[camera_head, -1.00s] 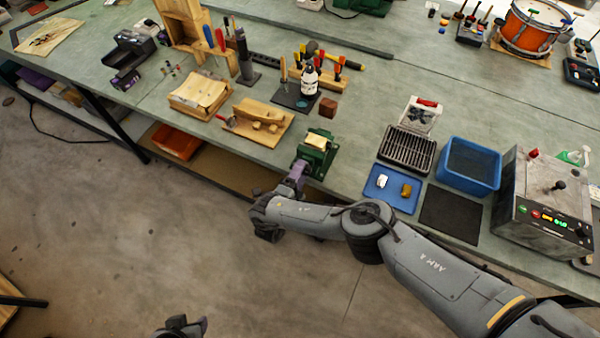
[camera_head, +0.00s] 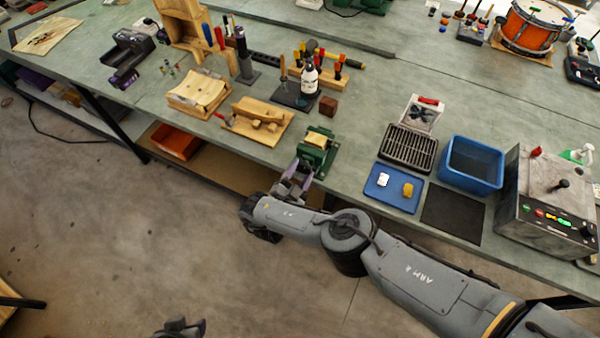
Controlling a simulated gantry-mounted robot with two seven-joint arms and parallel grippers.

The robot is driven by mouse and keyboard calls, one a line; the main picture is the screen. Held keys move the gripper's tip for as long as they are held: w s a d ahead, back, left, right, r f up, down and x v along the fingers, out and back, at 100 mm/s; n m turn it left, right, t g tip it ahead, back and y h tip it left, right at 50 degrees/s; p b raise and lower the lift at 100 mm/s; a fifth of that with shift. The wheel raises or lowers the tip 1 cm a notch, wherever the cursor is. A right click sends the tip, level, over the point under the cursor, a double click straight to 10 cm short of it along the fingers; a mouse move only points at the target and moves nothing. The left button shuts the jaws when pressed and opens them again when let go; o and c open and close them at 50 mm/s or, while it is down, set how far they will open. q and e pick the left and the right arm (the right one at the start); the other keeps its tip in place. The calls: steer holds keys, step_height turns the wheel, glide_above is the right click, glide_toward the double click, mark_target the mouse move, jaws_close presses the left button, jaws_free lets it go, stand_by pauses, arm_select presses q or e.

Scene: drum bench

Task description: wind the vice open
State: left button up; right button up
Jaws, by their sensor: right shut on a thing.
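The green vice (camera_head: 318,148) is fixed at the front edge of the bench, with a pale yellowish block (camera_head: 316,139) at its jaws. My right gripper (camera_head: 297,178) is at the vice's front, below the bench edge. It is shut on the vice's handle, which is mostly hidden by the fingers. I cannot tell how wide the vice jaws stand. My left gripper (camera_head: 184,327) shows only in part at the bottom edge, over the floor and well away from the vice. Its fingers are too unclear to read.
Left of the vice lies a wooden board (camera_head: 257,122) with tools. Right of it are a blue tray (camera_head: 376,201) with two small pieces, a black rack (camera_head: 408,147), a blue bin (camera_head: 471,165) and a metal machine (camera_head: 545,205). Open floor lies in front of the bench.

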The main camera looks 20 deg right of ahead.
steer(key=shift+d+f+n, duration=0.1)
steer(key=shift+d+n, duration=0.05)
steer(key=shift+n, duration=0.35)
steer(key=o, duration=1)
steer(key=shift+o, duration=0.2)
steer(key=shift+s+a+p, duration=0.3)
steer(key=shift+a, duration=0.1)
steer(key=p+v, duration=0.1)
steer(key=v, duration=0.5)
steer(key=shift+s+a+p, duration=0.2)
steer(key=shift+p, duration=0.2)
